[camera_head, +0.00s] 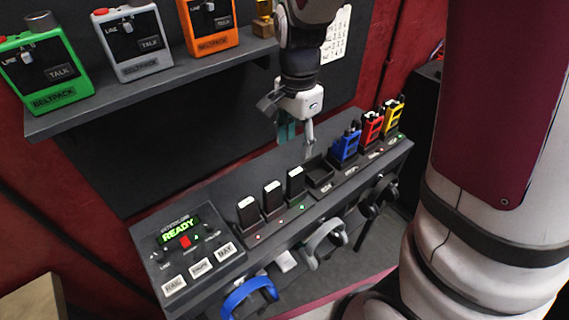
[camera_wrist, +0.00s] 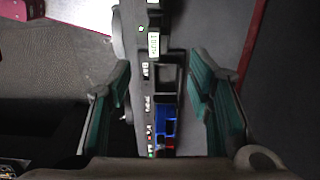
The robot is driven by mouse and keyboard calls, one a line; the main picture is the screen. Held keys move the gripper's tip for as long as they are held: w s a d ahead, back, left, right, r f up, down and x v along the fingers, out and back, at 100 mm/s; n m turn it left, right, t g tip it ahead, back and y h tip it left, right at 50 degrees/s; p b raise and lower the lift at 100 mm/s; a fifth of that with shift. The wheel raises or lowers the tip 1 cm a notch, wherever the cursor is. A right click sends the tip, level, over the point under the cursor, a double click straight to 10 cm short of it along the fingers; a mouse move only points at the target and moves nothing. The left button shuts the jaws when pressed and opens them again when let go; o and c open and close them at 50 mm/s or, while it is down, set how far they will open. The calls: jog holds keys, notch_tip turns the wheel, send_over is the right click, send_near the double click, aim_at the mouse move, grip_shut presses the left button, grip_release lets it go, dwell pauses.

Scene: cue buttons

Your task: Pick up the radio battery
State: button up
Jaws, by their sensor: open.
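Three upright black batteries with white tops stand in slots of the dark charger console in the head view: a left one (camera_head: 249,213), a middle one (camera_head: 273,196) and a right one (camera_head: 295,182). The right one has a green light in front; the other two have red lights. An empty slot (camera_head: 319,172) lies right of them. My gripper (camera_head: 297,138) is open and empty, pointing down above the console near that slot. In the wrist view the open fingers (camera_wrist: 160,68) flank the console row, with a white battery top (camera_wrist: 154,43) ahead.
Blue (camera_head: 346,143), red (camera_head: 371,127) and yellow (camera_head: 393,114) radios stand right of the empty slot. Headsets (camera_head: 250,295) hang along the console front. A READY panel (camera_head: 180,233) is at left. A shelf (camera_head: 150,88) with beltpacks (camera_head: 132,42) is behind, left of my arm.

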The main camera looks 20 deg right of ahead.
aim_at(295, 170)
notch_tip(295, 170, down, 6)
jog(key=shift+r, duration=0.25)
jog(key=shift+s+a+f, duration=0.1)
jog(key=shift+s+f, duration=0.05)
jog(key=shift+f, duration=1.25)
jog(key=shift+s+f, duration=0.1)
jog(key=shift+f, duration=1.3)
jog(key=shift+c, duration=0.2)
grip_shut()
